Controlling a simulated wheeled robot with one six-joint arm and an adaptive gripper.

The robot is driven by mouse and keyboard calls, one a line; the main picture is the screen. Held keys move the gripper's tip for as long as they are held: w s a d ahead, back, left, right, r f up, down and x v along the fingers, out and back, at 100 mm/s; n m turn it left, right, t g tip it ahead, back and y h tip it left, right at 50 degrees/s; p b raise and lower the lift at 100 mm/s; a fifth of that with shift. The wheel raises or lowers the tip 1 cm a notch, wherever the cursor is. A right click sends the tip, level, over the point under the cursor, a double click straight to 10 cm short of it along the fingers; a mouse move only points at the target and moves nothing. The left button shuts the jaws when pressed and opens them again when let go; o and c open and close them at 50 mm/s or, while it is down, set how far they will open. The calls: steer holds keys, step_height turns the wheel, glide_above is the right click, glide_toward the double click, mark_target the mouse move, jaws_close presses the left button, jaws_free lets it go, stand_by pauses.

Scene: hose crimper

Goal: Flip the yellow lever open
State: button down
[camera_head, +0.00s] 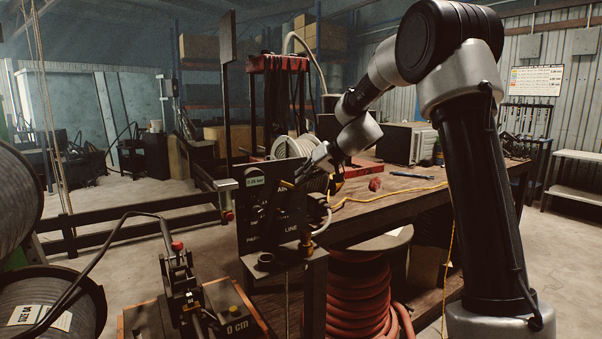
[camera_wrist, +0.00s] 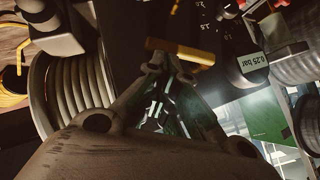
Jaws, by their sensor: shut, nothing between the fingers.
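The yellow lever (camera_wrist: 182,50) lies as a short bar across the front of the dark control panel in the wrist view. In the head view the lever (camera_head: 287,184) is a small yellow sliver on the panel (camera_head: 262,215), below and right of the 0.25 bar readout. My gripper (camera_head: 301,178) is at the lever from the right. In the wrist view my gripper (camera_wrist: 168,66) is shut and empty, its fingertips right beside the bar. I cannot tell whether they touch it.
The readout (camera_wrist: 254,63) shows 0.25 bar. A light hose reel (camera_wrist: 70,88) stands close beside my gripper. A workbench (camera_head: 390,187) with a yellow cord is behind the panel. A red hose coil (camera_head: 360,295) sits below, and a crimper (camera_head: 180,285) stands at the front left.

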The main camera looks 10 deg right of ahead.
step_height(320, 180, down, 5)
steer(key=m+y, duration=0.1)
steer(key=y, duration=0.1)
steer(key=m+y, duration=0.2)
steer(key=y, duration=0.1)
steer(key=shift+a+r+m+y, duration=0.15)
steer(key=shift+r+m+y, duration=0.05)
steer(key=shift+m+y, duration=0.1)
steer(key=shift+s+a+f+m+y, duration=0.15)
steer(key=shift+a+f+m+y, duration=0.2)
steer(key=shift+f+m+y, duration=0.25)
steer(key=shift+r, duration=0.2)
glide_toward(301, 190)
steer(key=d, duration=0.3)
steer(key=shift+w+r, duration=0.2)
steer(key=shift+w, duration=0.2)
